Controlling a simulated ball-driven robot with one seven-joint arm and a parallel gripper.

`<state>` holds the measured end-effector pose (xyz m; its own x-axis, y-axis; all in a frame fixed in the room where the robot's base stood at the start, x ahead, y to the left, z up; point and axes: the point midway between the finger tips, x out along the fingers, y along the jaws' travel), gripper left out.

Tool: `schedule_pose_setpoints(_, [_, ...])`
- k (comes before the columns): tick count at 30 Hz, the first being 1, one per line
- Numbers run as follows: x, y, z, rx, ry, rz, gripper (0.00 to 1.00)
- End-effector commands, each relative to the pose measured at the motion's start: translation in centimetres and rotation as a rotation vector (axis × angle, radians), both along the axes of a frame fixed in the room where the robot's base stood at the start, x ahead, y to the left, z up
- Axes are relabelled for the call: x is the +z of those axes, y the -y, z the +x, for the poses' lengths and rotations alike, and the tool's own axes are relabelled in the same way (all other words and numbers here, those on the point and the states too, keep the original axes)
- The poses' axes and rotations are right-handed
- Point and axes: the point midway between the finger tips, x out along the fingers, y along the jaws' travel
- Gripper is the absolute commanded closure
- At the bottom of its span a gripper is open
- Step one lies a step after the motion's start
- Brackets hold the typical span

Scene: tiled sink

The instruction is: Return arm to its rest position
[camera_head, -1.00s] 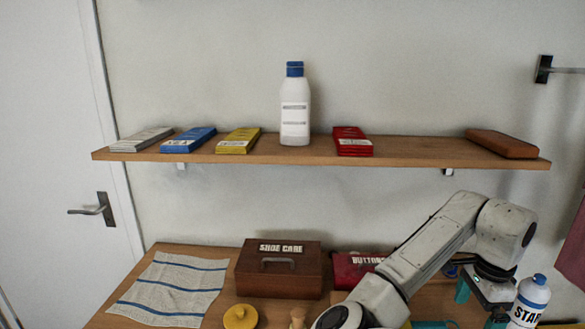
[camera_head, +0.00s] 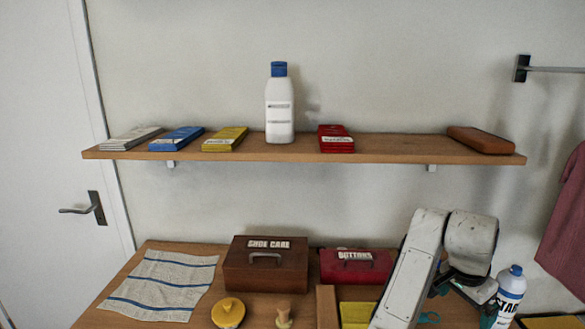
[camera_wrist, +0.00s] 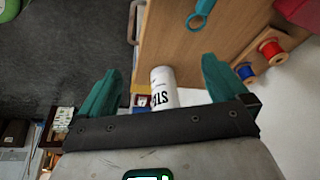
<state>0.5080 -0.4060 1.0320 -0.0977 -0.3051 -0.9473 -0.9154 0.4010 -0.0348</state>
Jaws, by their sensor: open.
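My arm (camera_head: 412,270) is bent over the right part of the table in the head view. My gripper (camera_wrist: 160,82) is open in the wrist view, its two teal fingers wide apart with nothing clamped between them. The bottle also shows beyond the gap between the fingers in the wrist view (camera_wrist: 161,80).
A "SHOE CARE" box (camera_head: 265,275) and a red "BUTTONS" box (camera_head: 357,272) stand at the table's back. A striped cloth (camera_head: 160,284) lies left. Above, a shelf (camera_head: 385,150) holds a white bottle (camera_head: 279,105) and several packets. Thread spools (camera_wrist: 271,49) lie near the table's edge.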

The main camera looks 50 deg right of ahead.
Motion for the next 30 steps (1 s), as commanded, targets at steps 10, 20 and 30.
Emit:
schedule_pose_setpoints(10, [-4.3,-4.7,5.6,0.689,-0.196,-0.143,0.0])
schedule_pose_setpoints(20, [-13.3,-18.2,7.6,1.416,-0.271,-0.039,0.0])
schedule_pose_setpoints(30, [-19.4,-31.6,2.8,1.892,-0.207,0.179,0.0])
